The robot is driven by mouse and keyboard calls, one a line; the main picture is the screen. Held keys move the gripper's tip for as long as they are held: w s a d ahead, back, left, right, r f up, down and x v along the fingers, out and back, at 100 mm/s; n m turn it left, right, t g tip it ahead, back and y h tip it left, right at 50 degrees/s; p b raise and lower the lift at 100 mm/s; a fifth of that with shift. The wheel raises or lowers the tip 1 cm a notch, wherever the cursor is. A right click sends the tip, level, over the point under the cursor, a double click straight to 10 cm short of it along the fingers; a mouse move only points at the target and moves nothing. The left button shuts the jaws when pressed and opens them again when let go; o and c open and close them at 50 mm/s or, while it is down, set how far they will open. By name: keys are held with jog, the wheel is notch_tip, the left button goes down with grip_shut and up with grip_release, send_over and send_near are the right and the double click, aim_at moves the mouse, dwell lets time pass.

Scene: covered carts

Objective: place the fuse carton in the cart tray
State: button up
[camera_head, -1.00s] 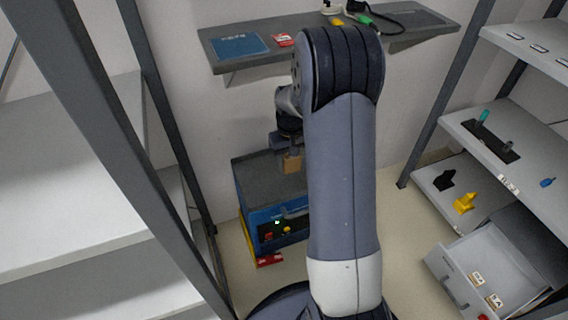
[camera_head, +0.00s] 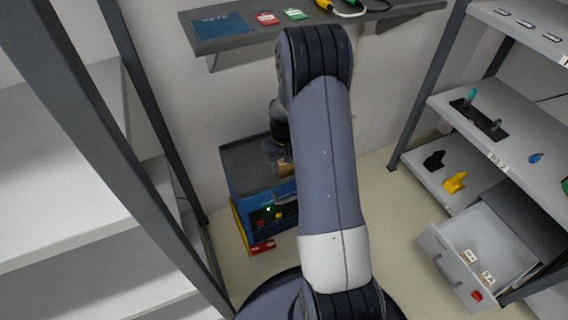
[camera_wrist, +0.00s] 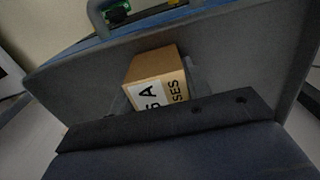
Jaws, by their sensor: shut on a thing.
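The fuse carton is a small brown box with a white label reading "A" and part of "FUSES". It shows in the wrist view (camera_wrist: 156,72) and, partly hidden by my arm, in the head view (camera_head: 284,168). My gripper (camera_wrist: 160,88) is shut on it, with grey fingers at its sides. The blue cart (camera_head: 240,200) stands on the floor with a dark grey top (camera_head: 240,158). The carton is over this top, towards its front right; I cannot tell whether it touches. My arm hides the cart's right part.
A wall shelf (camera_head: 255,38) is above the cart. Grey racks stand left and right. An open drawer (camera_head: 450,262) at right holds labelled cartons (camera_head: 468,254). The floor between is mostly clear.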

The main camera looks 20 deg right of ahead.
jog(key=o, duration=1)
jog(key=shift+f, duration=0.1)
notch_tip(320, 180, up, 12)
jog(key=p, duration=0.3)
jog(key=shift+p, duration=0.3)
